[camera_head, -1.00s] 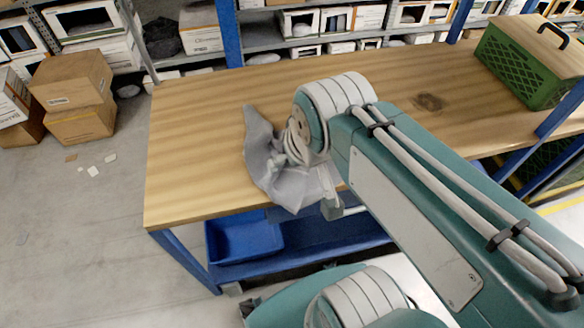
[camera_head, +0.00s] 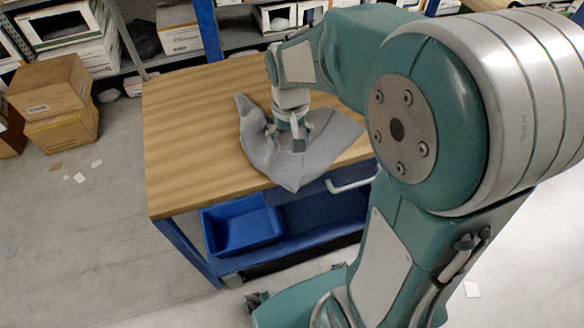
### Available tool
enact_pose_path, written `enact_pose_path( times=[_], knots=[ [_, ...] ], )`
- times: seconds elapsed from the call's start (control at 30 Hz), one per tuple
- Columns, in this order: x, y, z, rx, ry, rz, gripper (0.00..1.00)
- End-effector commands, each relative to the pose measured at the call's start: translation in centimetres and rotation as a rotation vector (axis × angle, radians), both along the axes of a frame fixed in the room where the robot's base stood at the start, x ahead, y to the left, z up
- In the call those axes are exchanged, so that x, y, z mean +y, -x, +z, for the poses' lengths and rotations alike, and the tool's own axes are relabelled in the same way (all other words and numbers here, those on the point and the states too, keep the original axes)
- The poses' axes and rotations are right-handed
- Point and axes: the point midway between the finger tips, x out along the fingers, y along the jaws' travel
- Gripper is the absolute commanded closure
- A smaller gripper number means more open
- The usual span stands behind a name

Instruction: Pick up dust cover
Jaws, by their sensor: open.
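I cannot tell whether the fingers touch the cloth. My arm hides the right part of the table.
A blue bin (camera_head: 240,228) sits on the lower shelf under the table. Cardboard boxes (camera_head: 50,90) are stacked on the floor at left, with paper scraps (camera_head: 79,178) nearby. Racks with boxes (camera_head: 180,30) stand behind. The tabletop left of the cover is clear.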

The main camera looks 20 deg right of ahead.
Motion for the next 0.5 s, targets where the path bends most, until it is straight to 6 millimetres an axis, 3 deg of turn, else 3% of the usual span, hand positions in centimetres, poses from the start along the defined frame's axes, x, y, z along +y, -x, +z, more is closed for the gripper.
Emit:
enact_pose_path(
  times=[0.5],
  knots=[
    [0.0, 0.1, -6.4, 0.003, 0.000, 0.000, 0.00]
  ],
)
